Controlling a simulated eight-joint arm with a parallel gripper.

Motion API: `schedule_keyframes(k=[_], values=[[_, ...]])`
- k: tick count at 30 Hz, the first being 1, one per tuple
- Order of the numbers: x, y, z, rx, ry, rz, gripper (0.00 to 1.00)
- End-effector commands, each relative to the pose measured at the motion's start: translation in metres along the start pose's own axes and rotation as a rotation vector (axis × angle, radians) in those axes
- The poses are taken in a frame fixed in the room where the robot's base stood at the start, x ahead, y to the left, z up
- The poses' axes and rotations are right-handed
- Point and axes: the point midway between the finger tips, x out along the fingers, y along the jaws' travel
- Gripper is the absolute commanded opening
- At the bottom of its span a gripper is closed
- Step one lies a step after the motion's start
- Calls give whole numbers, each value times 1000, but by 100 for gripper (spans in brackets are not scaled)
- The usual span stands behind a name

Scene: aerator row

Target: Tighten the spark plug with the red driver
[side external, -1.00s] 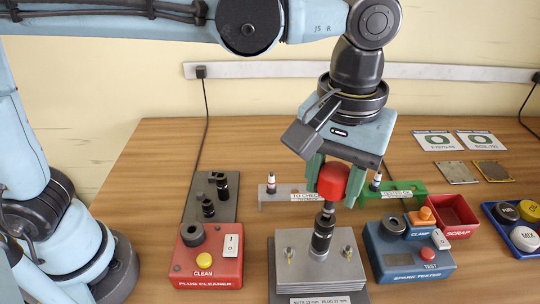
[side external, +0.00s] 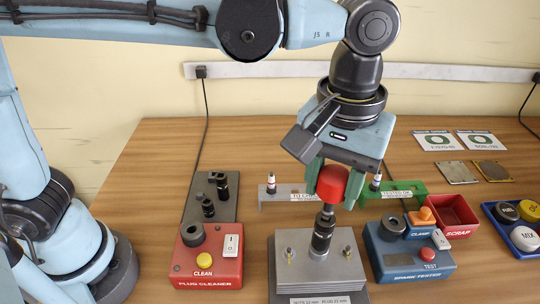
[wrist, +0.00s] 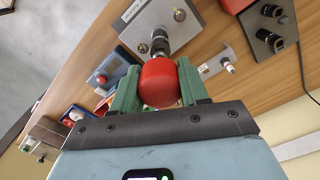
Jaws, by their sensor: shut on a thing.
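My gripper (side external: 334,184) is shut on the red handle of the red driver (side external: 335,182), a finger on either side of it. In the wrist view the red driver (wrist: 159,83) sits between the green fingers. Its metal shaft runs down to a dark socket (side external: 323,234) standing over the middle of the grey metal block (side external: 290,248). The driver looks nearly upright, leaning slightly. The spark plug under the socket is hidden, so I cannot tell how it is seated.
A red plug cleaner (side external: 209,262) stands left of the block and a blue spark tester (side external: 405,262) right of it. Behind are a grey plug rack (side external: 285,196), a green tested rack (side external: 408,192) and a red scrap bin (side external: 452,216). A dark tray (side external: 226,210) holds sockets.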

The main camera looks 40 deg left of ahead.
Motion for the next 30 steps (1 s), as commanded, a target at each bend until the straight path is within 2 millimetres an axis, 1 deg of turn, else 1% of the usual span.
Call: schedule_keyframes(k=[17, 22, 26, 30], values=[[15, 0, 0, 0, 0, 0, 0], [15, 0, 0, 6, 0, 0, 0], [15, 0, 0, 105, 0, 0, 0], [15, 0, 0, 289, 0, 0, 0]])
